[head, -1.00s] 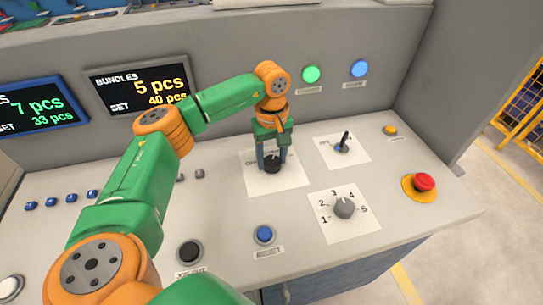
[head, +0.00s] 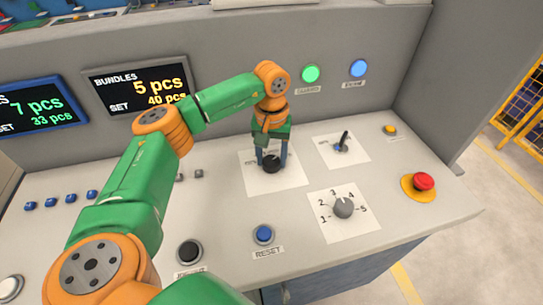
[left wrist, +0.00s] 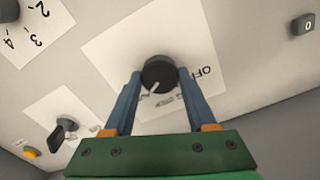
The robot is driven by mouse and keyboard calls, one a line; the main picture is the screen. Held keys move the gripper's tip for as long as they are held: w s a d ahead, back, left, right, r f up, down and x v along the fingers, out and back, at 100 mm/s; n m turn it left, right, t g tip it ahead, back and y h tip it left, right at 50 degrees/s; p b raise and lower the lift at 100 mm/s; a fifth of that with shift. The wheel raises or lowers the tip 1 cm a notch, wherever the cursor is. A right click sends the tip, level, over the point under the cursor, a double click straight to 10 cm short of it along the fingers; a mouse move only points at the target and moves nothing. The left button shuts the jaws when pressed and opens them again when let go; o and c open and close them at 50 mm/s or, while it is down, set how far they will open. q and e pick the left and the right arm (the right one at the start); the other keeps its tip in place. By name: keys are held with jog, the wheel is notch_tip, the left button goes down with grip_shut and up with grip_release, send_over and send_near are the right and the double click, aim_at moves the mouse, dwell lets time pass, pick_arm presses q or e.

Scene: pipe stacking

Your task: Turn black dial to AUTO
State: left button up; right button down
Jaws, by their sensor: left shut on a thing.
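The black dial (head: 271,166) stands on a white label card (head: 293,180) on the grey console. My left gripper (head: 271,159) reaches down over it from above, its two blue fingers on either side of the knob. In the left wrist view the fingers (left wrist: 157,78) are closed on the sides of the dial (left wrist: 160,72). The dial's pale pointer mark points to the lower left there. "OFF" reads upside down at the right of the card (left wrist: 195,40); the lettering below the dial is partly hidden and I cannot read it. My right gripper is out of view.
A black lever switch (head: 343,141) and a grey numbered knob (head: 344,208) stand to the right, with a red emergency button (head: 424,182) beyond. A blue reset button (head: 264,234) is in front. The console's back panel (head: 225,130) rises close behind the gripper.

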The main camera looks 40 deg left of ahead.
aim_at(271, 161)
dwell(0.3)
pick_arm(q)
jog(key=o, duration=1.4)
jog(key=shift+r, duration=0.1)
notch_tip(271, 161, up, 7)
jog(key=shift+f+b, duration=0.1)
jog(key=shift+b, duration=0.35)
jog(key=shift+s, duration=0.1)
